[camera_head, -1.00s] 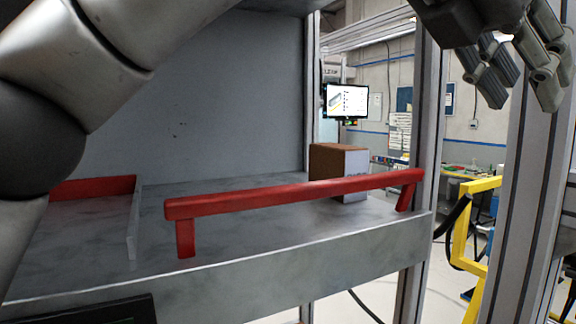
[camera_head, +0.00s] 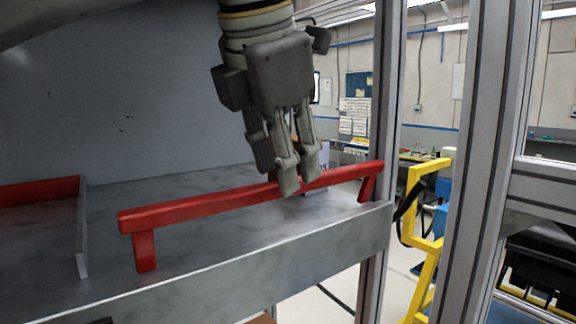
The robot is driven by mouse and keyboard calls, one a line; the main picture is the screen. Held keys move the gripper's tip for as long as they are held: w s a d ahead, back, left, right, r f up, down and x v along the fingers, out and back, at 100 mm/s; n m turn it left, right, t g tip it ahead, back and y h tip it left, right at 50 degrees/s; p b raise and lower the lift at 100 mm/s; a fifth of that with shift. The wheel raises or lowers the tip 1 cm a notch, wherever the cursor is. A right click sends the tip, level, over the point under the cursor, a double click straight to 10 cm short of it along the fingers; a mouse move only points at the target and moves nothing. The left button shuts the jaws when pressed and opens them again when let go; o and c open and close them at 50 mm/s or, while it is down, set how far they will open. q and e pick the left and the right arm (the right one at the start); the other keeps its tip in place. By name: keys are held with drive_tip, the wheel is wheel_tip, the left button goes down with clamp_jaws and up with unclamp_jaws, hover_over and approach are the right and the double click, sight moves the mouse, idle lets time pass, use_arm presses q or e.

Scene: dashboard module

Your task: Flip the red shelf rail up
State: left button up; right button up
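The red shelf rail (camera_head: 200,208) is a long bar with a short leg at each end. It runs along the front edge of the grey metal shelf (camera_head: 228,262). My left gripper (camera_head: 297,182) hangs from above with its fingers pointing down at the right-middle part of the bar. Its fingertips overlap the bar in the picture and hide a short stretch of it. I cannot tell whether they touch it, or how far apart the fingers are. My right gripper is not in view.
A metal divider (camera_head: 82,235) and another red rail (camera_head: 40,191) are at the left. An upright metal post (camera_head: 384,110) stands at the shelf's right end, with a yellow frame (camera_head: 428,245) beyond.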

use_arm(q)
drive_tip(key=shift+x, duration=0.9)
drive_tip(key=shift+w+d+f, duration=0.1)
drive_tip(key=shift+d+f, duration=0.05)
drive_tip(key=shift+f, duration=0.1)
drive_tip(key=shift+c, duration=0.8)
clamp_jaws()
drive_tip(key=shift+w+a+r+g+h+p, duration=0.15)
drive_tip(key=shift+w+a+g+h+p, duration=0.2)
drive_tip(key=shift+p, duration=0.25)
drive_tip(key=shift+w+a+n+g+h+p, duration=0.35)
drive_tip(key=shift+w+g+h+p, duration=0.3)
drive_tip(key=shift+g, duration=0.3)
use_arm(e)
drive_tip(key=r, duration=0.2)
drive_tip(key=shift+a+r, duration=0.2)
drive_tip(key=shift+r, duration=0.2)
